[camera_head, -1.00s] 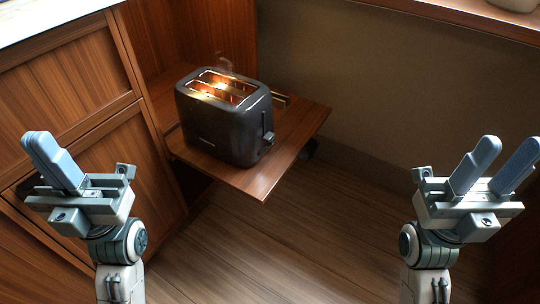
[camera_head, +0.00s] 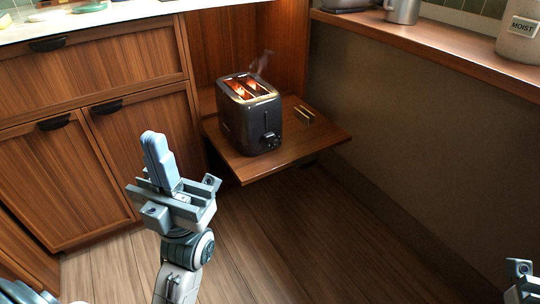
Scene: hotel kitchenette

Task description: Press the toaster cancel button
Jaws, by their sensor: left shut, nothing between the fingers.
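The dark toaster (camera_head: 247,118) stands on a pulled-out wooden shelf (camera_head: 240,170). Its slots glow orange and a little smoke rises from them. Its lever and a small control area (camera_head: 269,140) show on the narrow end facing me; separate buttons are too small to tell apart. My left gripper (camera_head: 153,138) is shut and empty, pointing up, in front of and to the left of the toaster, apart from it. Of my right arm only a small part shows at the lower right edge; its fingers are out of view.
Wooden cabinets with dark handles (camera_head: 108,107) stand at the left under a pale counter (camera_head: 130,12). A wooden ledge (camera_head: 430,45) at the right bears a metal mug (camera_head: 403,11) and a jar (camera_head: 520,42). A small brass-coloured handle (camera_head: 305,114) lies on the shelf. The floor in front is clear.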

